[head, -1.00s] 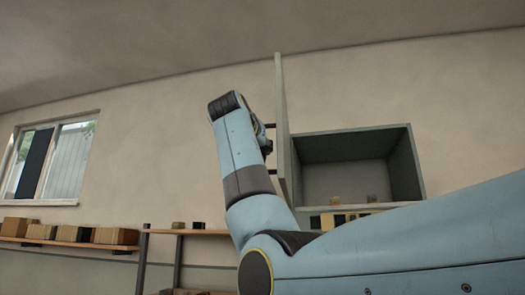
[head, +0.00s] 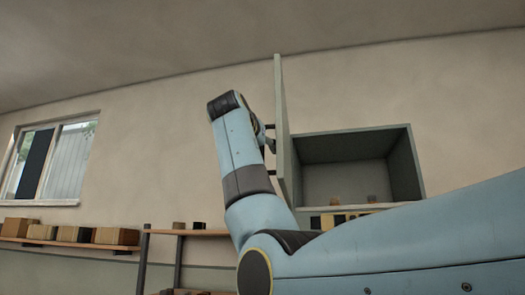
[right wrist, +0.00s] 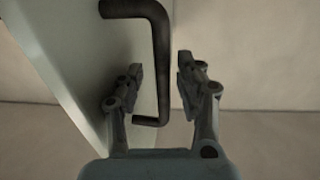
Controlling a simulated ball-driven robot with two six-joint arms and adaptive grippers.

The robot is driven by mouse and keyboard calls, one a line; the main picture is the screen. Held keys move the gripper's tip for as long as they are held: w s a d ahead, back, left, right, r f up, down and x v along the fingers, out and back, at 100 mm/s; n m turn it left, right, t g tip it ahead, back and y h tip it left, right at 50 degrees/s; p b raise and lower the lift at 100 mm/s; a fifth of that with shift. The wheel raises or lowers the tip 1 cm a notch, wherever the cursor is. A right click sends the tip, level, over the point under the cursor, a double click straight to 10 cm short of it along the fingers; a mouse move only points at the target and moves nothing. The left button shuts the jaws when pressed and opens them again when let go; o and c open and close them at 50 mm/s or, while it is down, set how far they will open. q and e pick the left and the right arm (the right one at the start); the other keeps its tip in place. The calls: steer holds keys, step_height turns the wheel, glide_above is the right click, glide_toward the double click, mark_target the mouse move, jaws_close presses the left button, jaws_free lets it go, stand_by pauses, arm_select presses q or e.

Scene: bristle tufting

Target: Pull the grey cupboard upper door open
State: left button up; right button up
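The grey cupboard (head: 416,165) hangs on the wall with its upper door (head: 281,130) swung wide open, seen nearly edge-on in the head view. A dark bar handle (right wrist: 160,65) is on the door's face in the right wrist view. My right gripper (right wrist: 162,78) is open, with one finger on each side of the handle bar; a gap shows between the bar and the right finger. In the head view my right wrist is left of the door and partly hides the gripper. My left gripper is out of view.
A wall shelf (head: 75,243) with several boxes is at the left, below a window (head: 55,160).

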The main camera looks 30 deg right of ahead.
steer(key=v, duration=1.2)
steer(key=shift+w+f, duration=0.1)
